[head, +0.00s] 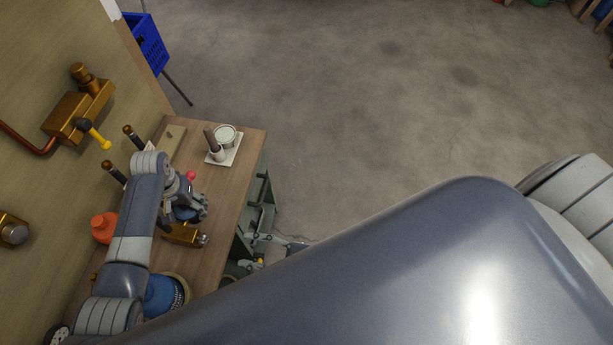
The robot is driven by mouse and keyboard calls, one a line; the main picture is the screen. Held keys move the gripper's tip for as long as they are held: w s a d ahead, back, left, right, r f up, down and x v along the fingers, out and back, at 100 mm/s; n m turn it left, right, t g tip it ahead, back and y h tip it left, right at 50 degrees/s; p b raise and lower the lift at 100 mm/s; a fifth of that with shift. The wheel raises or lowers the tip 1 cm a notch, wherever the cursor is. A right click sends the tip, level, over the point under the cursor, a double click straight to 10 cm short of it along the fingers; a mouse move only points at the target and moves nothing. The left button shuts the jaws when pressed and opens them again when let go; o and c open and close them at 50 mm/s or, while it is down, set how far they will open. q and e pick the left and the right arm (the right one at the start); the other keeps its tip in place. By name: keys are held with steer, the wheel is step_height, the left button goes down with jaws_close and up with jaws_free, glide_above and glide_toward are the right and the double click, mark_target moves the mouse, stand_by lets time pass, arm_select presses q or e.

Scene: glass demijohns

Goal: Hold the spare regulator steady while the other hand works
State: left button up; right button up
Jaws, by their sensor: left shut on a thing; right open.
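The spare regulator (181,235), a brass body with a silver fitting at its right end, is at the wooden workbench (228,181). My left gripper (187,212) is shut on its upper part, where a dark blue piece shows between the fingers. The fingers hide much of that part, and I cannot tell whether the regulator touches the bench top. My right gripper (252,248) is open, low beside the bench's right edge and apart from the regulator. It is small and partly hidden by my large arm link in the foreground.
A white tin (225,136) stands on a white tray (234,154) at the bench's far end. Brass fittings (68,112) are on the wall panel.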

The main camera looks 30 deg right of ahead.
steer(key=s+d+f+n+h, duration=0.2)
steer(key=d+f+n+h, duration=0.2)
steer(key=d+f, duration=0.2)
steer(key=s+d+f+n+g+h, duration=0.1)
steer(key=s+d+f+n+h, duration=0.1)
steer(key=d+f+n+h, duration=0.2)
steer(key=d+f+h, duration=0.1)
steer(key=d+f, duration=0.2)
steer(key=f, duration=0.4)
steer(key=shift+h, duration=0.3)
steer(key=shift+w+d, duration=0.1)
steer(key=m+y, duration=0.9)
steer(key=y, duration=0.1)
glide_toward(206, 240)
steer(key=shift+t, duration=0.4)
steer(key=x, duration=0.9)
steer(key=shift+f, duration=0.15)
steer(key=c, duration=1)
